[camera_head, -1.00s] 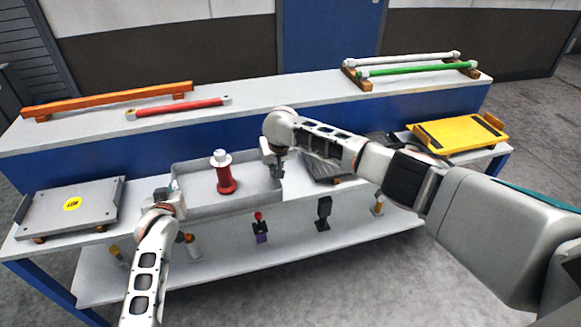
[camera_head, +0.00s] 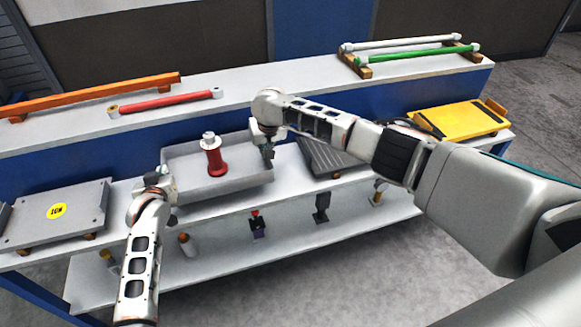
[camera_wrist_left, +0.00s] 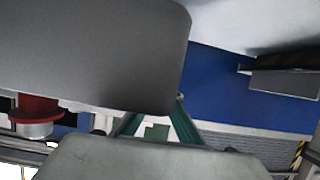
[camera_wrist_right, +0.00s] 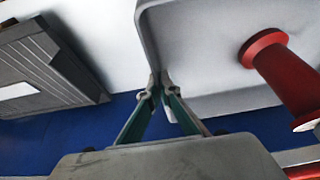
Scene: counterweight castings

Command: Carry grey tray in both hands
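The grey tray (camera_head: 240,181) is a shallow rectangular tray at the left centre of the head view. A red spool-like casting with a white top (camera_head: 214,158) stands upright in it. My left gripper (camera_head: 172,193) is at the tray's left end. In the left wrist view its green-sided fingers (camera_wrist_left: 165,112) meet the tray wall (camera_wrist_left: 110,55), which hides the fingertips. My right gripper (camera_head: 268,157) is at the tray's right end. In the right wrist view its fingertips (camera_wrist_right: 160,88) are closed on the tray wall (camera_wrist_right: 150,40). Any gap under the tray is hard to judge.
A grey plate with a yellow label (camera_head: 80,218) lies to the left. A dark ribbed plate (camera_head: 325,158) and a yellow tray (camera_head: 460,121) lie to the right. Red (camera_head: 165,102) and orange (camera_head: 95,95) bars lie on the raised back ledge. Several small items stand on the lower shelf (camera_head: 285,245).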

